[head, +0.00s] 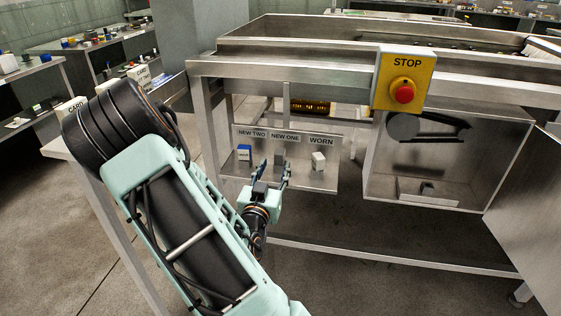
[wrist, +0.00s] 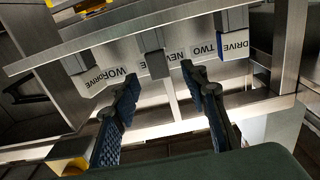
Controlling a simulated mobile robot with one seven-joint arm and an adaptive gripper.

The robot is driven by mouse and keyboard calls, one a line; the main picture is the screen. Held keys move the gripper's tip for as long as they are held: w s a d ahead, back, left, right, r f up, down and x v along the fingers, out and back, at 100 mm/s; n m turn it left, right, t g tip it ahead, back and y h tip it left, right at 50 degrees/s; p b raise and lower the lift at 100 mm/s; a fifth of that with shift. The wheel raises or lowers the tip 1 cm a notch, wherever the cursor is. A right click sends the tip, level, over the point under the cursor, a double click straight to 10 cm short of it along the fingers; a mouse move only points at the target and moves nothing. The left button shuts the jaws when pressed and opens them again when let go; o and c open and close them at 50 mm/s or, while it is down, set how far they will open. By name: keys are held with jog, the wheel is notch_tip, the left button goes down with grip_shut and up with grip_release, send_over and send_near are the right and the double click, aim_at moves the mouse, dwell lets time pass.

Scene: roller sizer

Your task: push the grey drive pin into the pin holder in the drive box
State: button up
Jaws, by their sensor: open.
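A grey block (head: 279,157), which looks like the grey drive pin, stands at the NEW ONE label on a metal shelf (head: 325,183). It also shows in the wrist view (wrist: 153,62), ahead of and between my fingers. My gripper (head: 270,171) is open and empty, just in front of the shelf; in the wrist view its fingers (wrist: 161,73) are spread apart. The drive box (head: 383,165) stands open at the right. A small dark fitting (head: 427,188), perhaps the pin holder, sits low inside by a metal bracket; its detail is too small to tell.
A blue-and-white block (head: 244,153) stands at NEW TWO and a white block (head: 318,161) at WORN, close on either side. A dark belt and pulley (head: 403,127) fill the box's upper part. A yellow STOP panel (head: 390,72) and the open door (head: 535,200) border the box.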

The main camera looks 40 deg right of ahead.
aim_at(278, 156)
jog(key=b+x, duration=0.1)
jog(key=x, duration=0.5)
jog(key=shift+w+d+f, duration=0.1)
jog(key=shift+w+d, duration=0.1)
jog(key=shift+d, duration=0.15)
jog(key=c, duration=1.1)
jog(key=shift+r+p, duration=0.3)
jog(key=shift+r, duration=0.35)
jog(key=s+r+p, duration=0.2)
jog(key=r+p, duration=0.1)
jog(key=s+a+r+p, duration=0.1)
jog(key=s+r+p, duration=0.4)
jog(key=r+p, duration=0.1)
jog(key=shift+s+a+r, duration=0.3)
jog(key=shift+a+r, duration=0.05)
jog(key=shift+a, duration=0.05)
